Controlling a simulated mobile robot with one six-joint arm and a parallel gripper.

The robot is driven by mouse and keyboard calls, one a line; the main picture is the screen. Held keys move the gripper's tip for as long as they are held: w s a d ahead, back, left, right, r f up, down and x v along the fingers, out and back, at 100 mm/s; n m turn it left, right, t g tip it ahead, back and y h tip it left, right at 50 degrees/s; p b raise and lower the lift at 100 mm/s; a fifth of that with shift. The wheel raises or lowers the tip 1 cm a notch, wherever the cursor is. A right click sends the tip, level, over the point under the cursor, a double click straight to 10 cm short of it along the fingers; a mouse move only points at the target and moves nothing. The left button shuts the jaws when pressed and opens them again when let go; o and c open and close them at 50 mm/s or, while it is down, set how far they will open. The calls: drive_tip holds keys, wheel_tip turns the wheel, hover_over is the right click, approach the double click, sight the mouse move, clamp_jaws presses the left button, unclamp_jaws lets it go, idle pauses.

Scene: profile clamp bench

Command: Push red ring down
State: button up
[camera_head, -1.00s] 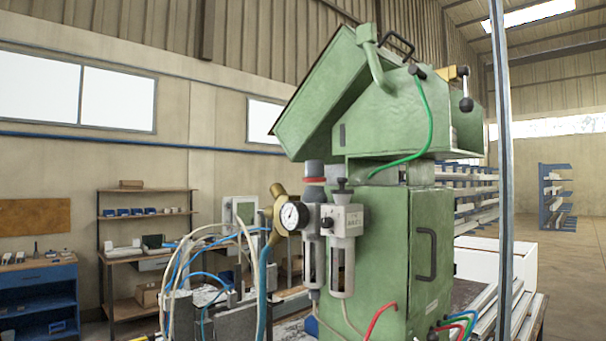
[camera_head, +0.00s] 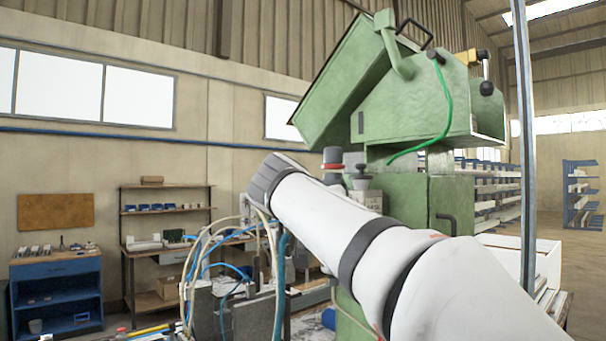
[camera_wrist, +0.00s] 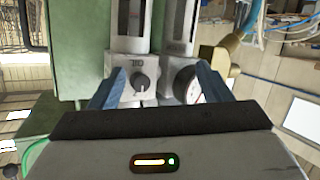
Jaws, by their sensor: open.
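The red ring (camera_head: 333,166) shows in the head view as a thin band under the grey cap (camera_head: 333,154) of the left filter-regulator unit. My arm covers the unit below it. In the wrist view the picture is turned over, and the two units (camera_wrist: 125,68) hang between and beyond my fingers. A front knob (camera_wrist: 140,84) and the round gauge (camera_wrist: 187,84) face me. I cannot see the red ring there; my gripper body hides that area. My gripper (camera_wrist: 160,88) is open, its blue fingers spread, with nothing visibly held. It is hidden in the head view.
The green machine (camera_head: 420,110) stands just behind the units. Hoses (camera_head: 200,250) loop at the left. A dark-knobbed cap (camera_head: 361,172) stands close to the right of the ring. A vertical metal post (camera_head: 524,150) is at the right.

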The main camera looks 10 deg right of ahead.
sight(329, 164)
drive_tip(key=w+a+r+m+t+h, duration=0.2)
drive_tip(key=w+r+m+h, duration=0.1)
drive_tip(key=r, duration=0.7)
drive_tip(key=p+x, duration=0.3)
drive_tip(key=x, duration=0.4)
drive_tip(key=shift+w+r, duration=0.1)
drive_tip(key=shift+r, duration=0.05)
drive_tip(key=shift+w+d, duration=0.2)
drive_tip(key=shift+w, duration=0.15)
